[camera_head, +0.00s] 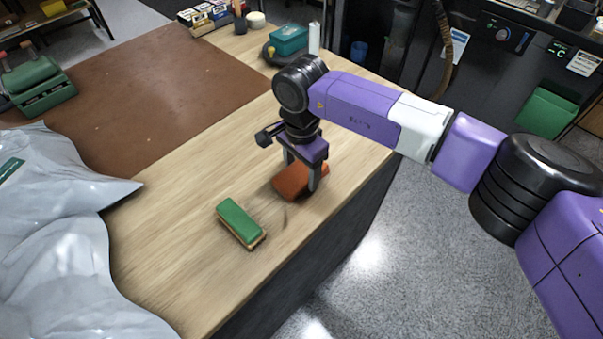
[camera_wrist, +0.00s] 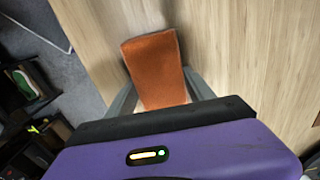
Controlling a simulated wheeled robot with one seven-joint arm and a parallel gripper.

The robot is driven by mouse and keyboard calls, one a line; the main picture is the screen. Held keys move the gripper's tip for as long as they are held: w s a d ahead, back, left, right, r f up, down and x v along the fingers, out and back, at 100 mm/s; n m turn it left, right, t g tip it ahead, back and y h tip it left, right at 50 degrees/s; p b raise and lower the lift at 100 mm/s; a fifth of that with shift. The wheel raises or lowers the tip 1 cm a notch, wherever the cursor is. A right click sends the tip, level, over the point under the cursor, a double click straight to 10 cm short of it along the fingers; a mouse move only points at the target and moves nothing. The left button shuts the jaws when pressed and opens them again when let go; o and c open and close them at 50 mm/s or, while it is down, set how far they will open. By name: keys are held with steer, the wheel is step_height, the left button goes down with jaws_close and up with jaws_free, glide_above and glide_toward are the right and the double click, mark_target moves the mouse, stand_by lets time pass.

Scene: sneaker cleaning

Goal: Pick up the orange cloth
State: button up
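The orange cloth (camera_head: 291,184) lies on the wooden workbench (camera_head: 165,255) near its right edge, as a folded, roughly rectangular pad. My gripper (camera_head: 301,176) points down over it, with one finger on each side. In the wrist view the cloth (camera_wrist: 157,66) sits between the two spread fingers of my gripper (camera_wrist: 158,98), which are partly hidden behind the purple gripper body. The fingers look apart, with the cloth filling much of the space between them. I cannot tell whether they touch it.
A green-topped brush (camera_head: 240,222) lies on the bench to the left of the cloth. A grey plastic sheet (camera_head: 60,240) covers the left side. A brown mat (camera_head: 160,85), a teal box (camera_head: 289,40) and small boxes (camera_head: 203,14) are farther back. The bench edge drops to the floor at right.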

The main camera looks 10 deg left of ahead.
mark_target(301, 171)
steer(key=c, duration=0.7)
step_height(301, 171, up, 20)
steer(key=b, duration=0.3)
steer(key=o, duration=0.5)
steer(key=c, duration=0.3)
